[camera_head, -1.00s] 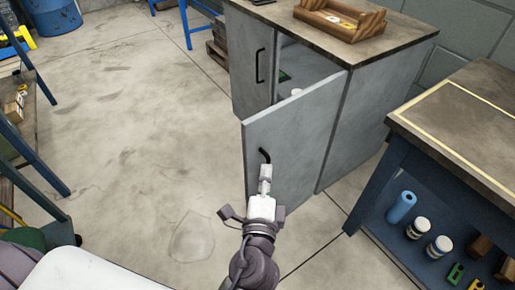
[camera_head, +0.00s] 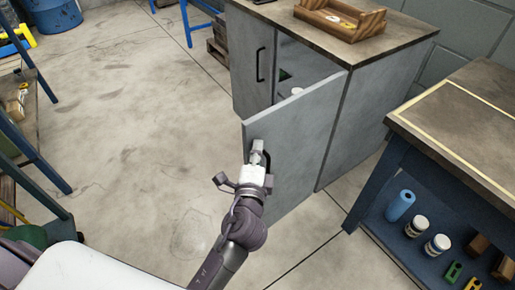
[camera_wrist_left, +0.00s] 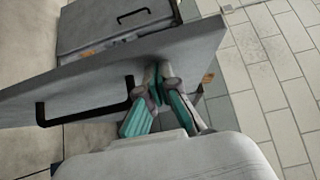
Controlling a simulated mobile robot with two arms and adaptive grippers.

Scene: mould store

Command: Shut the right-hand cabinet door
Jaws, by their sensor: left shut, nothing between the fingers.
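The right-hand cabinet door (camera_head: 300,160), a grey panel with a black handle (camera_head: 266,163), stands wide open, out from the grey cabinet (camera_head: 362,120). My left gripper (camera_head: 257,148) is shut and empty at the door's outer face, just left of the handle in the head view. In the left wrist view its fingertips (camera_wrist_left: 160,75) are up against or very close to the door panel (camera_wrist_left: 95,80), clear of the black handle (camera_wrist_left: 85,110); contact is hard to tell. The left-hand door (camera_head: 252,65) is shut. My right gripper is out of view.
A wooden tray (camera_head: 340,18) stands on the cabinet top. A workbench (camera_head: 470,120) with a blue frame stands at right, with jars and a blue roll (camera_head: 400,205) on its lower shelf. Open concrete floor (camera_head: 140,130) lies left of the door.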

